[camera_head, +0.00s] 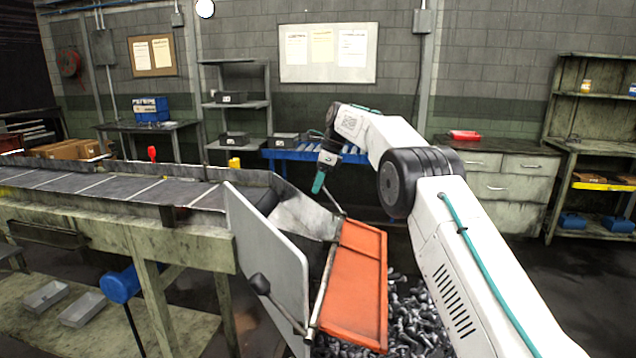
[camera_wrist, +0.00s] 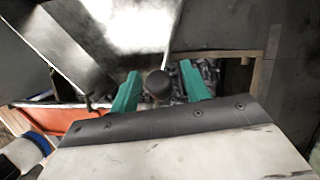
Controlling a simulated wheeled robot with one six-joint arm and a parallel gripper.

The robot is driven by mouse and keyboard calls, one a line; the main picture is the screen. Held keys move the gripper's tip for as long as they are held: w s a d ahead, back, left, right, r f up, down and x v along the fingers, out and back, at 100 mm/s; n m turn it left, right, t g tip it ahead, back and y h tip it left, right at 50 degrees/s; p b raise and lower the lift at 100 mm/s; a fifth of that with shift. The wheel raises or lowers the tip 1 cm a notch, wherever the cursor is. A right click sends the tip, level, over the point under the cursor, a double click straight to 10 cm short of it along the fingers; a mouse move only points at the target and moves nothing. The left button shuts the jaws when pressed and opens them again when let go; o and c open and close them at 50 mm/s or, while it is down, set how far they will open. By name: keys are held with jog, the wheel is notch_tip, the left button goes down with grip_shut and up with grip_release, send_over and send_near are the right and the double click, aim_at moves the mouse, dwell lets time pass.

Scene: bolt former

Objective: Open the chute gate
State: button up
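The orange chute gate (camera_head: 352,285) hangs tilted at the lower end of the metal chute (camera_head: 303,214), above a heap of bolts. My gripper (camera_head: 319,184) is over the far side of the chute, beside a thin lever (camera_head: 333,199). In the wrist view, a round black knob (camera_wrist: 158,84) sits between my teal fingertips (camera_wrist: 160,72), with gaps on both sides. The fingers are open. Part of the orange gate (camera_wrist: 62,118) shows at left there.
A conveyor (camera_head: 110,188) leads to the chute from the left, with a grey side plate (camera_head: 266,255) at the near side. Loose bolts (camera_head: 412,318) lie below the gate. A blue roller table (camera_head: 300,154) and drawer cabinet (camera_head: 502,182) stand behind.

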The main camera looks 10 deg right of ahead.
jog(key=v, duration=0.4)
jog(key=shift+d+r, duration=0.2)
jog(key=shift+r, duration=0.15)
jog(key=s+d, duration=0.1)
jog(key=d, duration=1.1)
jog(key=shift+s+r, duration=0.1)
